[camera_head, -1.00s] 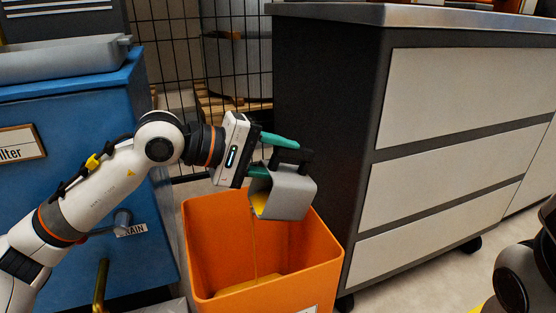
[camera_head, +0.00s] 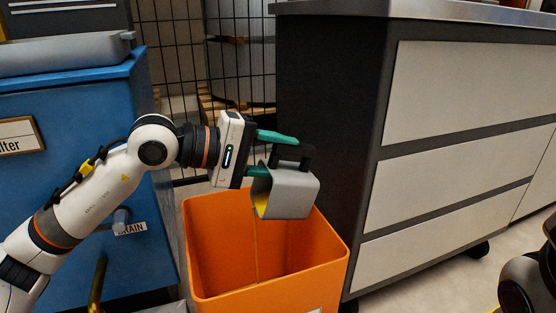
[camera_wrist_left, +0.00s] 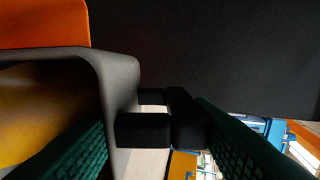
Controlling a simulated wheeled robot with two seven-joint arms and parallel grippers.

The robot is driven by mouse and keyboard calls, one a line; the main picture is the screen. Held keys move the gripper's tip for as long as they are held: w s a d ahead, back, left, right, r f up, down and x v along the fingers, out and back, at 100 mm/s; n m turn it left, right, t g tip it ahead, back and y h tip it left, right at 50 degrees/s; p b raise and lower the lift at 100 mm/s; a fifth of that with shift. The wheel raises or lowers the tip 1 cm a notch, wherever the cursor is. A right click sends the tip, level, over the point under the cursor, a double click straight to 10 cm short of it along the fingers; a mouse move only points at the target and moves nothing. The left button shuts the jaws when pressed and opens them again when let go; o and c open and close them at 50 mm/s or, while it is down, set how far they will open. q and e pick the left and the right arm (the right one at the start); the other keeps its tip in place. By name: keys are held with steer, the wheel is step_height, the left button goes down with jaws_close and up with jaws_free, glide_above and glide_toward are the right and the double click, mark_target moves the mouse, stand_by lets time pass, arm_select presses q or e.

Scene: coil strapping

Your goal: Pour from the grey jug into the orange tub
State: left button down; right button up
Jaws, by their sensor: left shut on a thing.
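The grey jug (camera_head: 291,191) is tipped over the orange tub (camera_head: 325,250), its mouth facing down and left. A thin yellowish stream (camera_head: 256,250) runs from its mouth down into the tub. My left gripper (camera_head: 287,156), with teal fingers, is shut on the jug's black handle (camera_head: 306,157). In the left wrist view the jug's grey wall (camera_wrist_left: 122,80) is at the left, with yellow inside it (camera_wrist_left: 40,110). The black handle (camera_wrist_left: 160,131) lies between the fingers, and the tub (camera_wrist_left: 40,22) shows at top left. My right gripper is not in view.
A dark cabinet with pale drawers (camera_head: 470,90) stands close to the tub's right. A blue unit (camera_head: 70,160) with a grey tray (camera_head: 65,52) on top and a drain tap (camera_head: 122,217) is at the left. A wire mesh fence (camera_head: 180,70) is behind.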

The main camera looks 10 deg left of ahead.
arm_select(q)
steer(key=shift+a+f+b, duration=0.1)
steer(key=shift+b, duration=0.2)
steer(key=shift+s, duration=0.1)
steer(key=shift+s+a+f+h+b, duration=0.1)
steer(key=shift+a+f+h+b, duration=0.15)
steer(key=shift+b, duration=0.3)
steer(key=shift+s+a+t+h+b, duration=0.15)
steer(key=shift+t+h+b, duration=0.1)
steer(key=shift+t+b, duration=0.15)
steer(key=shift+s+a+f+t+h, duration=0.25)
steer(key=shift+a+f+t+h, duration=0.05)
steer(key=shift+a+h, duration=0.1)
stand_by(0.5)
